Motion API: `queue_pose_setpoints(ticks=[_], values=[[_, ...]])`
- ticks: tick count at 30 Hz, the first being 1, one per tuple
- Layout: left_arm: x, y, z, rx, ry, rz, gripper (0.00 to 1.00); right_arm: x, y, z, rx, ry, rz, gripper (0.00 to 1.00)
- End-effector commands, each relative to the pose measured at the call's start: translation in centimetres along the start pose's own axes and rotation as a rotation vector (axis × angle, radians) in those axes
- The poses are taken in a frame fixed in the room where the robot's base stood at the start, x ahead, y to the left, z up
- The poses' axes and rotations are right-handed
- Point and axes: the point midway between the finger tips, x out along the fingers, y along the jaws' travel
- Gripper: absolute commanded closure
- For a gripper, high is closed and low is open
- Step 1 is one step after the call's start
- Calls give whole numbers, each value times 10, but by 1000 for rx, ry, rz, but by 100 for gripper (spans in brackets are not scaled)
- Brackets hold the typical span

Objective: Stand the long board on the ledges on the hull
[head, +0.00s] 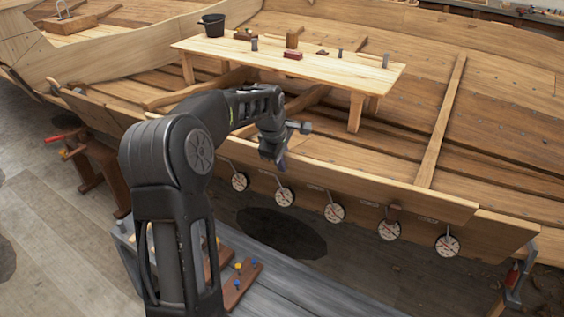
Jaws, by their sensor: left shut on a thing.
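The long board (400,191) is a light wooden plank running along the near side of the hull (500,228), its right end low at the right. My left gripper (274,158) reaches over from the lower left and is shut on the board's upper edge near the middle. My arm hides part of the board left of the gripper. The ledges are hard to make out; a small brown block (395,209) shows at the board's lower edge. I cannot tell whether the board rests on it. My right gripper is not in view.
Several round white dials (335,213) hang in a row below the board. A clamp (518,275) is at the lower right. A grey bench (300,285) lies below.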

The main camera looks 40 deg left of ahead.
Motion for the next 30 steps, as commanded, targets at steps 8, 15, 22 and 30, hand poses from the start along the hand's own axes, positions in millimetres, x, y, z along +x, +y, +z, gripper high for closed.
queue_pose_setpoints(ticks=[8,15,22,30], values=[[16,-5,2,0,-3,-11,100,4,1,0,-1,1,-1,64],[17,-6,1,-2,-2,-12,100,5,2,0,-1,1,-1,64],[18,-6,0,-2,-1,-13,100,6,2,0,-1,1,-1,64],[19,-6,0,-3,0,-12,66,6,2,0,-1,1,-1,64]])
